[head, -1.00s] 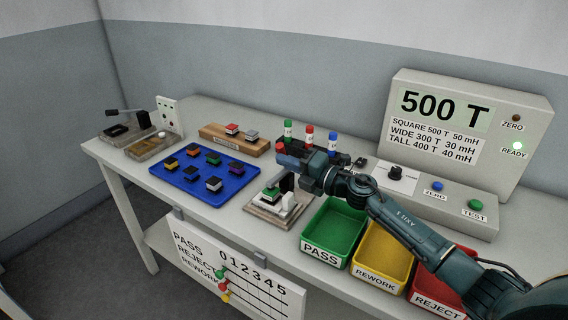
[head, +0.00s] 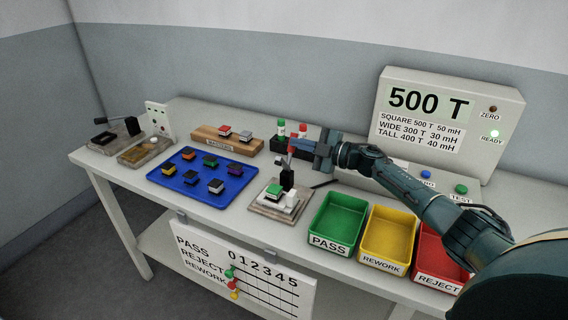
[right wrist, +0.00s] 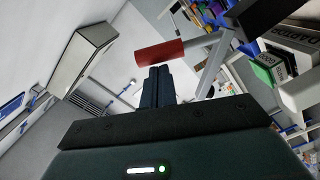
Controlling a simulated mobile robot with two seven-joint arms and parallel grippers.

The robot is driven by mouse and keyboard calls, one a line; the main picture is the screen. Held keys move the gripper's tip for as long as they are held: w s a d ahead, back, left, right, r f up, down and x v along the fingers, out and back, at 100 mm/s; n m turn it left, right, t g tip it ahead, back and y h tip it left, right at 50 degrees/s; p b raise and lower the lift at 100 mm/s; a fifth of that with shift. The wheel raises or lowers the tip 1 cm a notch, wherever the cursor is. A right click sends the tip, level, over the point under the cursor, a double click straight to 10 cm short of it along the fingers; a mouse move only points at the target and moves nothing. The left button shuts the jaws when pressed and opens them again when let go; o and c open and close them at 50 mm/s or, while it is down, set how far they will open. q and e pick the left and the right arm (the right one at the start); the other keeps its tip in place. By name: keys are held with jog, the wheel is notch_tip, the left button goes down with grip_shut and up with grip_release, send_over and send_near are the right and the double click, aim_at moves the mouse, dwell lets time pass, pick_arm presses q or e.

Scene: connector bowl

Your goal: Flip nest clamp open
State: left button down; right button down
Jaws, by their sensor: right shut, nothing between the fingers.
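The nest (head: 268,209) is a wooden-edged base on the table, holding a block with a green top (head: 273,191). Its clamp (head: 287,179) has a dark body, and its lever stands up to a red grip (head: 291,150). My right gripper (head: 299,144) is beside the red grip, fingers pointing left, shut and empty. In the right wrist view the red grip (right wrist: 160,52) lies just beyond the closed fingertips (right wrist: 157,72), on a grey lever (right wrist: 212,68). I cannot tell whether they touch. My left gripper is not in view.
A blue tray (head: 225,190) with several connectors lies left of the nest. Green (head: 341,211), yellow (head: 382,228) and red (head: 425,236) bins stand to its right. The tester (head: 500,130) reads 500 T. Colored bottles (head: 281,128) stand behind the clamp.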

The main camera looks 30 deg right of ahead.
pick_arm(q)
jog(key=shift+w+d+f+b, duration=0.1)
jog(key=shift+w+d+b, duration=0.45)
jog(key=shift+b, duration=0.4)
pick_arm(e)
jog(key=w+d+f+m, duration=0.1)
jog(key=m, duration=0.1)
jog(key=w+d+f+m, duration=0.1)
jog(key=m, duration=0.1)
jog(key=shift+w+d, duration=0.1)
jog(key=shift+d, duration=0.3)
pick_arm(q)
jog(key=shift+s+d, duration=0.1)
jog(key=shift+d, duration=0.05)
